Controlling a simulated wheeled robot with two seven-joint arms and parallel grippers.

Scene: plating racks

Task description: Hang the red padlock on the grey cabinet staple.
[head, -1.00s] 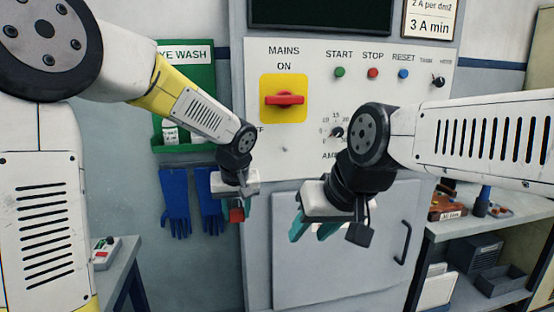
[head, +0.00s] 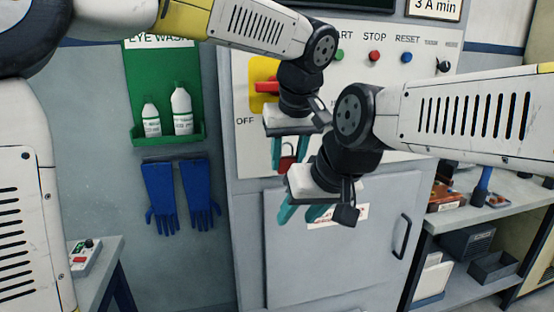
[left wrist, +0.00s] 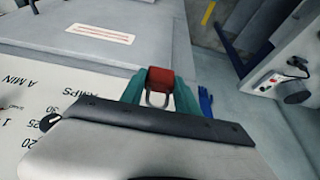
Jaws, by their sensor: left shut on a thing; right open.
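The red padlock (head: 287,164) is between the teal fingers of my left gripper (head: 289,152), in front of the lower part of the grey cabinet's (head: 247,215) white panel. In the left wrist view, the padlock (left wrist: 160,77) shows its red body between the fingers (left wrist: 158,92), with its metal shackle toward the camera. My left gripper is shut on it. My right gripper (head: 302,212) is open and empty, just below, in front of the cabinet door. I cannot make out the staple; my arms and grippers cover part of the panel.
The red mains switch (head: 267,87) is close beside my left gripper. The cabinet door has a dark handle (head: 401,235). Eye wash bottles (head: 182,110) and blue gloves (head: 162,195) hang at the left. A shelf bench (head: 470,215) stands at the right.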

